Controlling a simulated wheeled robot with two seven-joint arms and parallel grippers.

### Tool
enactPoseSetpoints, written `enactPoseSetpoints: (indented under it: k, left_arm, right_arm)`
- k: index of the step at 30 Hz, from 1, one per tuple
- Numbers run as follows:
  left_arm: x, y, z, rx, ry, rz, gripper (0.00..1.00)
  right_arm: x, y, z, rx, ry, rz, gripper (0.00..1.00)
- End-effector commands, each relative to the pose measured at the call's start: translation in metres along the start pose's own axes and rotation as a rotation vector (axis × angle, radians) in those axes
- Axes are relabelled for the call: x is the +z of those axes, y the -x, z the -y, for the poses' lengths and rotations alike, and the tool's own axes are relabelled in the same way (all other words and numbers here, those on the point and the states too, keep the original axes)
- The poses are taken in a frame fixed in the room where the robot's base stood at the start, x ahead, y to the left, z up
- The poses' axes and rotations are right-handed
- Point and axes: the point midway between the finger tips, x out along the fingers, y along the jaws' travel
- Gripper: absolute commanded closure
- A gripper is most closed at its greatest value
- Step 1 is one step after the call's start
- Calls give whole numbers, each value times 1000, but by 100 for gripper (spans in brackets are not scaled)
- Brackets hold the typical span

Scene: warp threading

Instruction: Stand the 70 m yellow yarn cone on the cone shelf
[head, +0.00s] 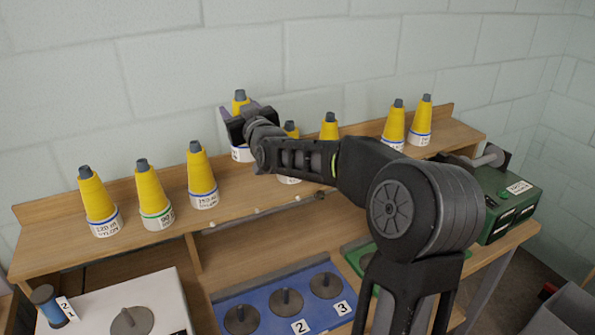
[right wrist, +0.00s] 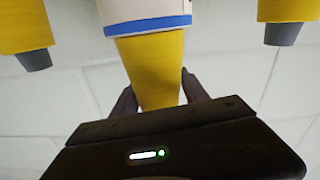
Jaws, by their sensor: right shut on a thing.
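My right gripper (head: 238,127) is shut around the yellow body of a yarn cone (head: 240,103) with a grey tip. The cone is upright, and its white base label shows below the gripper, higher than the bases of its neighbours, so it appears to be above the cone shelf (head: 250,207). In the right wrist view the held cone (right wrist: 150,70) shows a blue band on a white base, with a finger on each side. Its label text is not readable. The gripper hides its middle. My left gripper is out of view.
Three yellow cones (head: 150,188) stand left of the held cone, and several (head: 394,125) stand right. The shelf between them has a gap. Below are a blue peg board (head: 262,300), a white board (head: 170,293) and a blue spool (head: 47,305). A green machine (head: 505,205) is right.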

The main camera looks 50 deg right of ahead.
Motion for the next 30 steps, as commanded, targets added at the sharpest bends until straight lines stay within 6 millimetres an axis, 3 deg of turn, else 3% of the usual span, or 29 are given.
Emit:
enactPoseSetpoints:
  k: [5,15,25,30]
  left_arm:
    - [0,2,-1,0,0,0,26]
    - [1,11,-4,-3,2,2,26]
    - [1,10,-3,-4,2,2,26]
    - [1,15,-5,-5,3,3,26]
  right_arm:
    - [8,0,1,0,-1,2,100]
    - [59,0,8,0,0,0,100]
    - [63,0,8,0,0,-1,100]
    - [82,0,10,0,-1,3,100]
